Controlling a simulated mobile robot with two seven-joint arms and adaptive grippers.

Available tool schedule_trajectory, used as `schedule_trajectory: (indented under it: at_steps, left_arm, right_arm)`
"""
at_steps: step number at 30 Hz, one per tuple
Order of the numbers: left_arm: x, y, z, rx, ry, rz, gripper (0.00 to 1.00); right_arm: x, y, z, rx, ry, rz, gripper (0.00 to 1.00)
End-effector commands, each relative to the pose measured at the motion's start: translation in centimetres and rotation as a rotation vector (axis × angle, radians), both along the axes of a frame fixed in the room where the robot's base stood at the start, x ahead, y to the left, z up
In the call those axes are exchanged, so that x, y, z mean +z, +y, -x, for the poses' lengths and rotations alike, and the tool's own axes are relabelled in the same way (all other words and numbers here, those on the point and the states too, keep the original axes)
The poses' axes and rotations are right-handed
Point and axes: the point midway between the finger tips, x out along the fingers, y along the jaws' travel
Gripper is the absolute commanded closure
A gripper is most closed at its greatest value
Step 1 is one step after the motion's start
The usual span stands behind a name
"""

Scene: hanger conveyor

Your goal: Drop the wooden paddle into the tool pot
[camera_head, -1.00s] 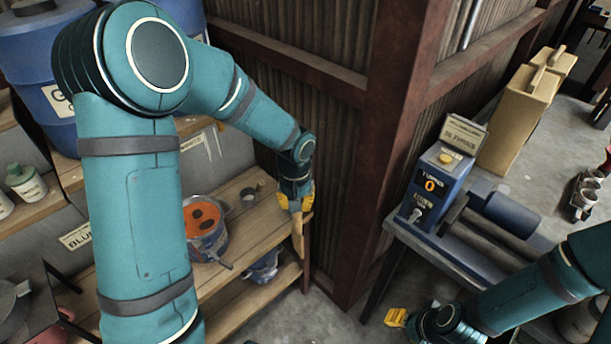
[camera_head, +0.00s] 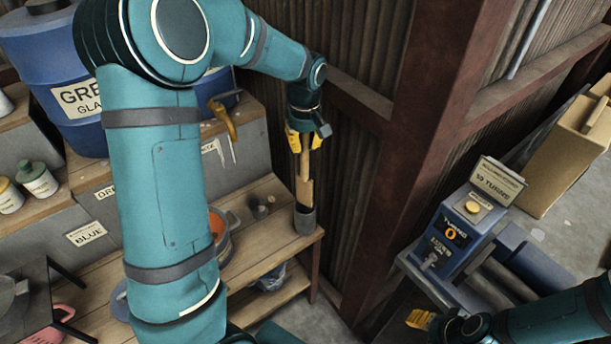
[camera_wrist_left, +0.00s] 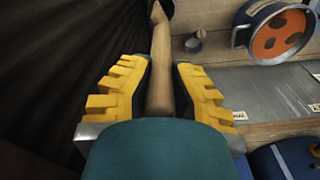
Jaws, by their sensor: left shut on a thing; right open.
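The wooden paddle (camera_head: 304,175) hangs close to upright from my left gripper (camera_head: 303,143), which is shut on its upper part. The paddle's lower end meets the mouth of the grey tool pot (camera_head: 304,221), at the right end of the wooden shelf; its tip is hidden there. In the left wrist view the paddle (camera_wrist_left: 161,60) runs between the yellow fingers of my left gripper (camera_wrist_left: 160,90). A dark rim shows at its far end. My right gripper (camera_head: 420,319) is open, low at the right, well away from the pot.
An orange-filled pot (camera_head: 220,232) and a small grey cup (camera_head: 259,208) stand left of the tool pot on the shelf (camera_head: 272,238). A corrugated wall (camera_head: 352,190) and rust-brown post (camera_head: 411,140) are close at right. A blue turning machine (camera_head: 463,240) stands beyond the post.

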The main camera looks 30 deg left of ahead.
Motion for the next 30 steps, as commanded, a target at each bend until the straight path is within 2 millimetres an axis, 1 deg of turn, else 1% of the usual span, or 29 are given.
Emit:
schedule_trajectory:
  at_steps: [1,3,6,9,14,22,24,30]
  left_arm:
    - [-1.5,0.0,0.1,0.000,0.004,0.000,1.00]
    - [-3.0,0.0,0.1,0.000,0.004,0.000,1.00]
    - [-4.5,0.0,0.0,-0.001,0.002,0.001,1.00]
    - [-5.4,0.0,0.0,-0.001,0.000,0.000,1.00]
    - [-6.2,0.0,0.0,-0.001,0.000,0.000,1.00]
    - [-9.9,0.0,0.0,0.000,0.001,0.000,1.00]
    - [-10.2,0.0,0.0,0.000,-0.001,0.001,1.00]
    - [-10.1,0.0,0.0,-0.001,-0.002,0.000,1.00]
  right_arm:
    - [-0.3,0.0,0.0,0.000,0.000,0.000,0.53]
    - [-0.4,0.0,0.0,0.000,0.000,0.001,0.53]
    - [-0.5,0.0,0.0,0.000,0.000,0.001,0.53]
    - [-0.6,0.0,0.0,0.000,0.000,0.001,0.53]
    - [-0.7,0.0,0.0,0.000,0.000,0.002,0.53]
    - [-1.1,0.1,0.0,0.000,0.000,0.002,0.53]
    - [-1.1,0.1,0.0,0.000,0.000,0.002,0.53]
    - [-1.1,0.1,0.0,0.000,0.000,0.002,0.53]
